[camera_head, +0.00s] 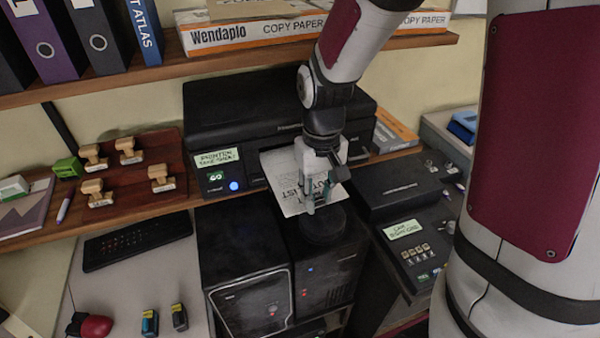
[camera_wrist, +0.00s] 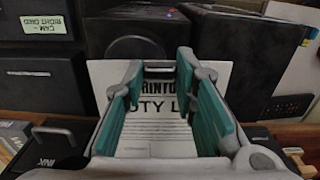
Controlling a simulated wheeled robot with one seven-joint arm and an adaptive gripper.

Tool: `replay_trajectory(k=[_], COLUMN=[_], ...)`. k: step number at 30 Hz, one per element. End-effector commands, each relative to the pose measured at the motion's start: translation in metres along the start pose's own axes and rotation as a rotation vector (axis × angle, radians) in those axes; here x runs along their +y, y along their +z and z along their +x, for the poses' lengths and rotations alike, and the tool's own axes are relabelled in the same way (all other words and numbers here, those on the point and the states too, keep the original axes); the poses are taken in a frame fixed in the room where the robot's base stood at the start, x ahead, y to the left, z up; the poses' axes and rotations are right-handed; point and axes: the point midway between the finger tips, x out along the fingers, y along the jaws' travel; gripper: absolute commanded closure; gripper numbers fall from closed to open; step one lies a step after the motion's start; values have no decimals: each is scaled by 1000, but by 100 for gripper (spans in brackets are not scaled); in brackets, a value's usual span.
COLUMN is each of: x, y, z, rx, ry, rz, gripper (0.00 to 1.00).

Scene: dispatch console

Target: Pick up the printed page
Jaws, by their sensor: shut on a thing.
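The printed page (camera_head: 284,188) is white with large dark lettering and lies at the front of the black printer (camera_head: 255,120). My gripper (camera_head: 318,203) reaches down over its right part and is shut on it. In the wrist view the page (camera_wrist: 160,117) shows between and beyond the teal finger pads (camera_wrist: 160,75), with part of a heading and ruled lines. The fingers and the gripper's body hide some of the page. I cannot tell whether its back edge is still inside the printer.
Two black computer towers (camera_head: 245,270) stand below and in front of the printer. A black card device (camera_head: 410,235) is at the right. Rubber stamps (camera_head: 97,192) stand on a board at the left. A shelf (camera_head: 140,77) with binders and copy paper runs above.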

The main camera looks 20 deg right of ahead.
Motion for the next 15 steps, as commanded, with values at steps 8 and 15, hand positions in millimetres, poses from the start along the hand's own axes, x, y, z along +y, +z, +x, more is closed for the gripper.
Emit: replay_trajectory(k=[8, 15], x=[0, 0], y=[0, 7], z=[-1, -1], rx=[0, -1], ry=[0, 0], rz=[0, 0], gripper=[99, 99])
